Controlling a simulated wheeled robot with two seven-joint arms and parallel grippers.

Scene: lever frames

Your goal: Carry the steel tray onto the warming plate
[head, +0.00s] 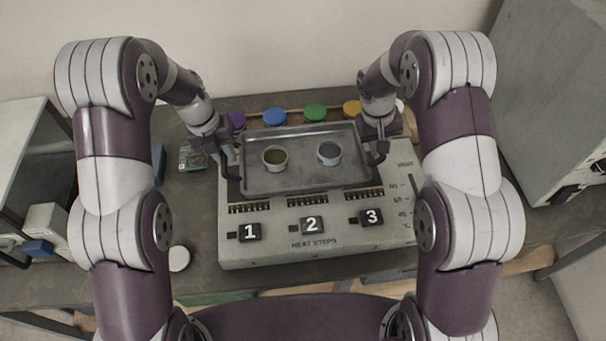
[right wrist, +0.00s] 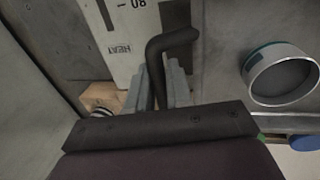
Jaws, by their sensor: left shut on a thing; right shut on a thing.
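The grey steel tray (head: 303,181) is level above the back half of the warming plate (head: 330,248), a pale box marked HEAT STEPS. I cannot tell whether it touches. My left gripper (head: 229,163) is shut on the tray's left black handle. My right gripper (head: 379,151) is shut on the right handle (head: 383,160); the right wrist view shows this handle (right wrist: 172,40) between the fingers. The tray hides the plate's surface under it.
The plate's front has keys 1 (head: 249,232), 2 (head: 312,225) and 3 (head: 372,217). Coloured lids, including a blue one (head: 275,117) and a green one (head: 315,112), line the back. A white round lid (head: 179,259) lies left of the plate. A grey cabinet (head: 550,90) stands right.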

